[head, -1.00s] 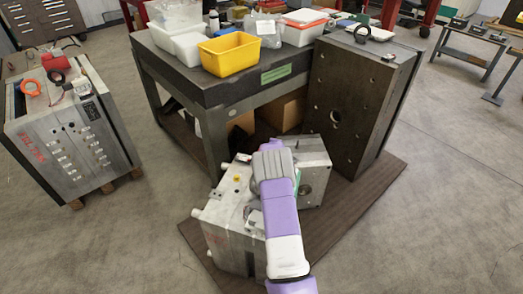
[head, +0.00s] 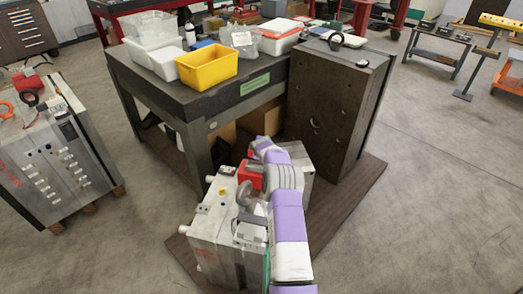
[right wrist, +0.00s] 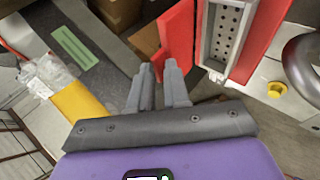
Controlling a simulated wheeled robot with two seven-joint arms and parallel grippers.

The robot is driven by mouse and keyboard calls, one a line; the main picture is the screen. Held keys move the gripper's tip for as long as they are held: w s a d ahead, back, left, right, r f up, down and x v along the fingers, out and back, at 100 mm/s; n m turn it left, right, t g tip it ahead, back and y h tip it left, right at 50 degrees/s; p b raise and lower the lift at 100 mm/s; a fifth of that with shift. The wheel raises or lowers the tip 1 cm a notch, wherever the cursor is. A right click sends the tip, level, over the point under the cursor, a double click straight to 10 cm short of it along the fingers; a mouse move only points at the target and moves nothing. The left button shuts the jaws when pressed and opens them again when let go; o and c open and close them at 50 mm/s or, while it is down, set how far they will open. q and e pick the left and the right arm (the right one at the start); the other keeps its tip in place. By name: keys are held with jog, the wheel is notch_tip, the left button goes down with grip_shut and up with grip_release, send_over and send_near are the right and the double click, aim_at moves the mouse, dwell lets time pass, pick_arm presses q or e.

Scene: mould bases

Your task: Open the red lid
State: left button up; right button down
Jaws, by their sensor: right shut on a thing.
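The red lid (right wrist: 177,36) stands swung out from its housing in the right wrist view. The connector housing (right wrist: 226,38) has red sides, and its face with rows of holes is uncovered. My right gripper (right wrist: 158,70) is shut on the lid's near edge. In the head view my right arm reaches over the grey mould block, and red parts of the connector (head: 249,174) show beside the wrist. The fingertips are hidden there. My left gripper is not in view.
The connector sits on the grey mould block (head: 215,222), with a metal ring (right wrist: 305,62) and a yellow knob (right wrist: 277,89) close by. A workbench (head: 195,95) with a yellow bin (head: 208,69) stands behind. A tall dark mould block (head: 322,105) stands at the right.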

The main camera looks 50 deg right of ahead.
jog(key=shift+w+d+r, duration=0.25)
jog(key=shift+d+r, duration=0.1)
jog(key=shift+d, duration=0.35)
jog(key=c, duration=1.8)
grip_release()
jog(key=shift+w, duration=0.1)
jog(key=o, duration=0.5)
jog(key=shift+a+f, duration=0.1)
jog(key=shift+o, duration=0.2)
jog(key=v, duration=0.7)
jog(key=shift+s+a+p, duration=0.2)
jog(key=shift+p, duration=0.15)
jog(key=shift+c, duration=0.2)
